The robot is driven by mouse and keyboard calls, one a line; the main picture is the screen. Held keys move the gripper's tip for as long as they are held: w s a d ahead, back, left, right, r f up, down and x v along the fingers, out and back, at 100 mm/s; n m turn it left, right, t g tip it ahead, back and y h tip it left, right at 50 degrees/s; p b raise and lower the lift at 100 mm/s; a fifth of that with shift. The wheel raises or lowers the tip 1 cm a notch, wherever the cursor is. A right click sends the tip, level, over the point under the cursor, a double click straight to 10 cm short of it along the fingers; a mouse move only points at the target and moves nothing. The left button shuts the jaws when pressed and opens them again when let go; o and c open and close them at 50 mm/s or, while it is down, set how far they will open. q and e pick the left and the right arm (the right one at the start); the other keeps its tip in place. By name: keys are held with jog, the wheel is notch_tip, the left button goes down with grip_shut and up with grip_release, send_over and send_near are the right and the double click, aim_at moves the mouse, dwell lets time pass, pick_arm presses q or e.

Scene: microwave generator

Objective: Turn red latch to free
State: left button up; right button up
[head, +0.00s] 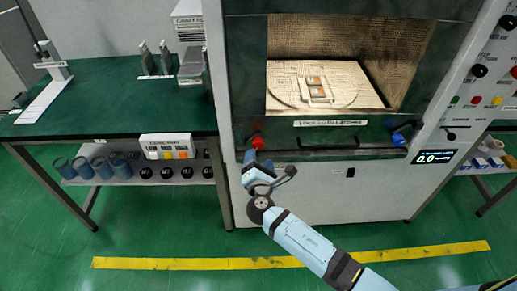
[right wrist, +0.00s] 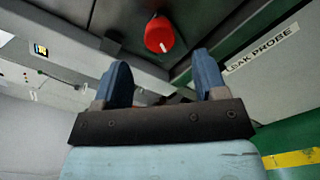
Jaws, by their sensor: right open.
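The red latch (head: 257,142) is a small red knob at the lower left of the microwave's front, below the chamber window. In the right wrist view the red latch (right wrist: 159,34) is round with a short white mark on its lower edge, just ahead of the fingertips. My right gripper (head: 250,160) is just below the red latch in the head view. In the right wrist view my right gripper (right wrist: 163,80) has its two blue fingers apart with nothing between them. It appears apart from the latch. My left gripper is not in view.
A blue latch (head: 401,138) sits at the lower right of the microwave front, with a dark handle bar (head: 348,152) between. A "LEAK PROBE" label (right wrist: 262,50) is right of the red latch. A green bench (head: 110,105) stands left. The floor ahead is clear.

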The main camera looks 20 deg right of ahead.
jog(key=v, duration=0.7)
dwell(0.3)
